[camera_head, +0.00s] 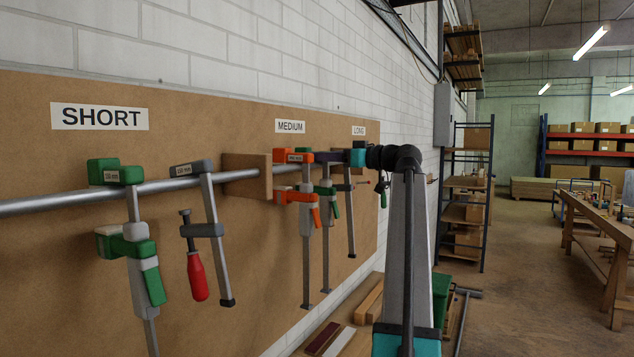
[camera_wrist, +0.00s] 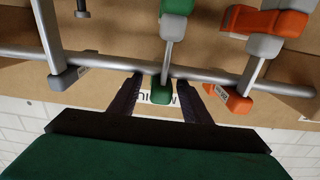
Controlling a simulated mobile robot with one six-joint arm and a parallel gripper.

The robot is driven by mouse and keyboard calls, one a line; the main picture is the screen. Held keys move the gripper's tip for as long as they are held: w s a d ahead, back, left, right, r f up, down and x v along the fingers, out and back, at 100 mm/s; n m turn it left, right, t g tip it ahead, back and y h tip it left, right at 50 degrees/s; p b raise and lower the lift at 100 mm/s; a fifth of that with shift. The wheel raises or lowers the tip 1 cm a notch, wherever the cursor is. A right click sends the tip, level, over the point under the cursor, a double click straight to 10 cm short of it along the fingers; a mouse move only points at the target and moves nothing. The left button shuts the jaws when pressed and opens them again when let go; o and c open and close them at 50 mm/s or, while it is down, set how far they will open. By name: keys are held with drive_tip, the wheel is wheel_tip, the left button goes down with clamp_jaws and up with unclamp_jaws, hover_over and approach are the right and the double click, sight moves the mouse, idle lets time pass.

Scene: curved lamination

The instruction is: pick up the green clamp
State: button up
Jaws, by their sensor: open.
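A green clamp hangs on the rail under the MEDIUM label; its green sliding jaw (camera_head: 325,191) shows in the head view, its top partly hidden by my gripper (camera_head: 330,157). In the wrist view this green clamp (camera_wrist: 161,94) is upside down, its head between the two open dark fingers of my gripper (camera_wrist: 163,88), with visible room on both sides.
An orange clamp (camera_head: 297,196) hangs close beside the medium green clamp; it also shows in the wrist view (camera_wrist: 240,100). A grey clamp (camera_wrist: 62,78) is on the other side. The metal rail (camera_head: 60,204) runs along the board. A wooden block (camera_head: 247,175) stands left of the orange clamp.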

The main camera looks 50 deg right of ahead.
idle(0.3)
drive_tip(key=shift+r+p+x, duration=0.2)
drive_tip(key=shift+p+x, duration=0.45)
drive_tip(key=shift+x, duration=0.25)
drive_tip(key=p+x, duration=0.1)
drive_tip(key=x, duration=0.1)
drive_tip(key=shift+w+a, duration=0.2)
drive_tip(key=shift+w, duration=0.5)
clamp_jaws()
drive_tip(key=shift+a, duration=0.1)
idle(0.6)
